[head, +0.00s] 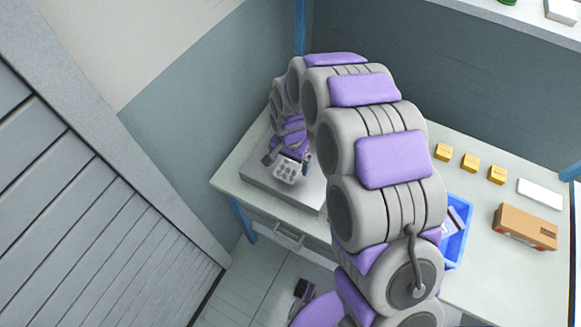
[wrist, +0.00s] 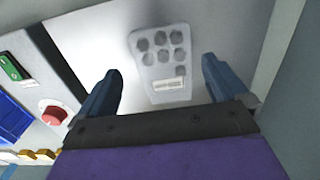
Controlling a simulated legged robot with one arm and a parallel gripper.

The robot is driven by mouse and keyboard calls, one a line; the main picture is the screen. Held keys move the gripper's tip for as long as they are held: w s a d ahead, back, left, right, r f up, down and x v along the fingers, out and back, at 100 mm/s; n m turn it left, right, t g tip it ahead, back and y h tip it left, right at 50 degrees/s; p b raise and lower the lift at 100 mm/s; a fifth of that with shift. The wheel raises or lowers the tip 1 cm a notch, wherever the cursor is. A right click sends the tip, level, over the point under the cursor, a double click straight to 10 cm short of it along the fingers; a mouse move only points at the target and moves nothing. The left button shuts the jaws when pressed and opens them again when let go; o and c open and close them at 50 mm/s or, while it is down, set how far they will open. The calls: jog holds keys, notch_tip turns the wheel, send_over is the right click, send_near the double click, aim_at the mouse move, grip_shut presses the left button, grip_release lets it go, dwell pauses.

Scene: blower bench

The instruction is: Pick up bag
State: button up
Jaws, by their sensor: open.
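The bag (head: 286,172) is a pale, flat packet with several round grey pieces in it. It lies on a grey metal plate (head: 259,184) at the left end of the bench. In the wrist view the bag (wrist: 163,55) shows a small white label at its near end. My gripper (head: 287,160) is open and empty above the bag. In the wrist view its two dark fingers (wrist: 160,76) stand apart, one on each side of the bag's near end. I cannot tell how high the fingertips are above it.
A blue bin (head: 456,228), several yellow blocks (head: 469,162), a white box (head: 540,194) and a brown carton (head: 525,226) stand farther right on the bench. A red knob (wrist: 54,112) and green display (wrist: 13,68) sit left of the plate in the wrist view.

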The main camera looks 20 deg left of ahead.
aim_at(287, 167)
notch_tip(287, 167, down, 3)
jog(key=shift+r, duration=0.1)
jog(key=shift+a+f, duration=0.2)
jog(key=shift+f, duration=0.05)
jog(key=shift+a, duration=0.35)
jog(key=shift+d, duration=0.4)
jog(key=c, duration=0.8)
jog(key=shift+a, duration=0.25)
jog(key=c, duration=0.4)
jog(key=shift+o, duration=0.2)
jog(key=shift+r, duration=0.15)
